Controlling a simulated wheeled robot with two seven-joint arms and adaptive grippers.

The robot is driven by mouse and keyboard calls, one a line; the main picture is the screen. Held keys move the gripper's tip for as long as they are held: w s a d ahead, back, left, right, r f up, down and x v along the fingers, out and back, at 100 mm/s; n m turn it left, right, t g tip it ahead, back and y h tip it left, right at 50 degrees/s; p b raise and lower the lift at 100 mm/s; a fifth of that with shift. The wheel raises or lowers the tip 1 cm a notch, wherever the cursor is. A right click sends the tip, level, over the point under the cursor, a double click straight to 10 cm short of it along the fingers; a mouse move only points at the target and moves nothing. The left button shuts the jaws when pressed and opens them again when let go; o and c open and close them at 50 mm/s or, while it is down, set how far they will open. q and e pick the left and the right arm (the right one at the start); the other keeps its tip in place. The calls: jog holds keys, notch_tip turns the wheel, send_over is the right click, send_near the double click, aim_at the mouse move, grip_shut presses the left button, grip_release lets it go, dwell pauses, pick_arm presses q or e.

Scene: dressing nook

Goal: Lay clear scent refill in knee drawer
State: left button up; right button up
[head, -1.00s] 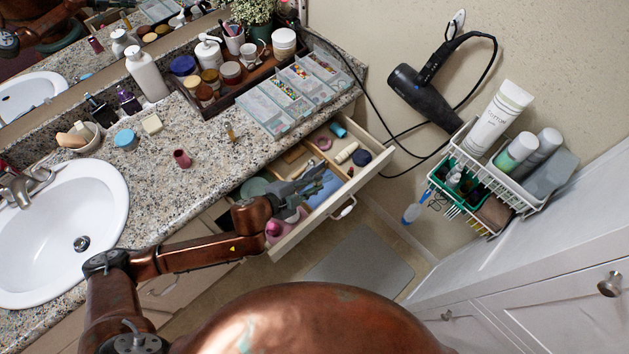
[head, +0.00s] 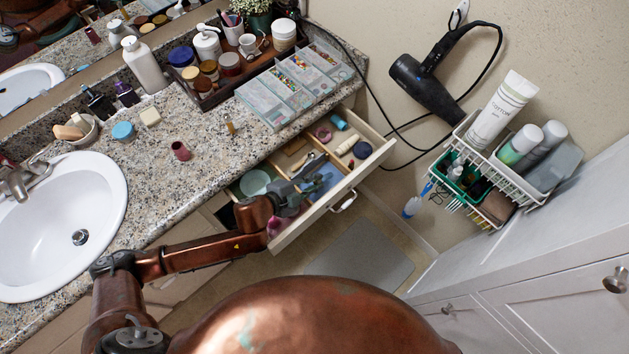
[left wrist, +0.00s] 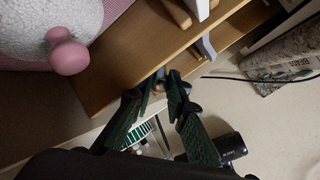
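The knee drawer (head: 345,203) is pulled out under the counter, with wooden dividers between its compartments. My left gripper (head: 312,188) reaches over the drawer's front half, low among the compartments. In the left wrist view my left gripper's dark fingers (left wrist: 165,80) come close together at the tips, beside a wooden part of the drawer (left wrist: 130,55). Something small and unclear shows between the tips; I cannot tell whether it is the clear scent refill. A small amber-toned vial (head: 229,125) stands upright on the counter. My right gripper is not in view.
The drawer also holds a pale green dish (head: 254,183), a blue roll (head: 338,122), a dark blue round item (head: 362,149) and a pink item (left wrist: 68,55). A clear organizer (head: 270,105) stands on the counter above. A wire basket (head: 530,190) hangs at right.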

pick_arm(q)
jog(key=o, duration=0.5)
jog(key=shift+f, duration=0.1)
jog(key=shift+s, duration=0.1)
jog(key=shift+a+f, duration=0.15)
jog(key=shift+f, duration=0.2)
jog(key=shift+s, duration=0.1)
jog(key=shift+s+a, duration=0.15)
jog(key=shift+a, duration=0.1)
jog(key=v, duration=0.7)
jog(key=r+v, duration=0.1)
jog(key=v, duration=0.3)
jog(key=shift+d+r, duration=0.1)
jog(key=shift+r, duration=0.1)
jog(key=shift+r, duration=0.15)
